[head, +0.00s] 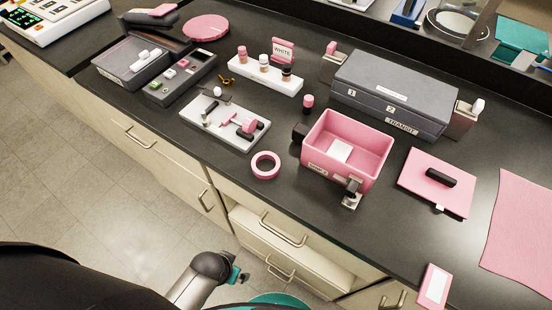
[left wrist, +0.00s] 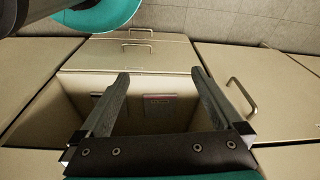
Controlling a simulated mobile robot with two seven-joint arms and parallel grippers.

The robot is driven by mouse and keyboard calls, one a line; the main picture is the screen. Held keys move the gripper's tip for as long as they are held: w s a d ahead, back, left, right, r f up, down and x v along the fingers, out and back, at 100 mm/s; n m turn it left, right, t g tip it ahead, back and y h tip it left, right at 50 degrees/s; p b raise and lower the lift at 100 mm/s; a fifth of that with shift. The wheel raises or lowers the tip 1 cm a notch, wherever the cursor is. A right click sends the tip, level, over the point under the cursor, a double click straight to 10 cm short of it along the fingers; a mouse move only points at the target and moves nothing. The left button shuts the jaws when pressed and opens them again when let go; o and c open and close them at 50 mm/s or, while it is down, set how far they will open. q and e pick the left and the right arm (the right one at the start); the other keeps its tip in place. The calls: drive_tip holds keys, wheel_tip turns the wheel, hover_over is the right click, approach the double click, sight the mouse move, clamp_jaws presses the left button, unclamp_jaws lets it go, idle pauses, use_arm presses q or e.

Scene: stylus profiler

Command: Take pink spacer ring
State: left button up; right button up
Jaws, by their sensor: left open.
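The pink spacer ring (head: 265,165) lies flat on the dark counter in the head view. It is apart from the white tray (head: 205,134) on its left and the pink bin (head: 318,170) on its right. My left gripper (left wrist: 159,77) is open and empty in the left wrist view, in front of the cabinet fronts below counter height. The ring does not show in that view. In the head view a grey arm link of mine shows at the bottom, and the gripper's fingers cannot be made out. My right gripper is not in view.
A drawer (head: 268,243) under the counter looks partly pulled out. The white tray holds small pink and black parts. A grey case (head: 392,83), a bottle rack (head: 243,71) and a pink pad with a black object (head: 420,192) stand around. The counter's front edge near the ring is clear.

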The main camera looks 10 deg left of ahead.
use_arm(q)
drive_tip(key=w+d+r+m+h+p, duration=0.15)
drive_tip(key=w+r, duration=0.25)
drive_tip(key=r, duration=0.6)
drive_tip(key=w+d+r+m+t+p, duration=0.1)
drive_tip(key=w+d+r+m+p, duration=0.2)
drive_tip(key=r, duration=0.7)
drive_tip(key=w+d+r+m+h+p, duration=0.1)
drive_tip(key=w+d+r+m+p, duration=0.2)
drive_tip(key=r, duration=0.7)
wheel_tip(320, 180, up, 9)
drive_tip(key=m+g+y, duration=0.3)
drive_tip(key=m, duration=1.5)
hover_over(265, 165)
drive_tip(key=f, duration=0.5)
drive_tip(key=f+b, duration=0.1)
drive_tip(key=f, duration=0.3)
drive_tip(key=shift+a+f, duration=0.2)
drive_tip(key=shift+f, duration=0.2)
drive_tip(key=shift+d+f+b, duration=0.15)
drive_tip(key=shift+f+b, duration=0.25)
drive_tip(key=shift+f, duration=2.3)
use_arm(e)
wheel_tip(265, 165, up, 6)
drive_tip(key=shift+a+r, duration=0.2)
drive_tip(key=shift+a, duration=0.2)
use_arm(q)
drive_tip(key=shift+c, duration=0.2)
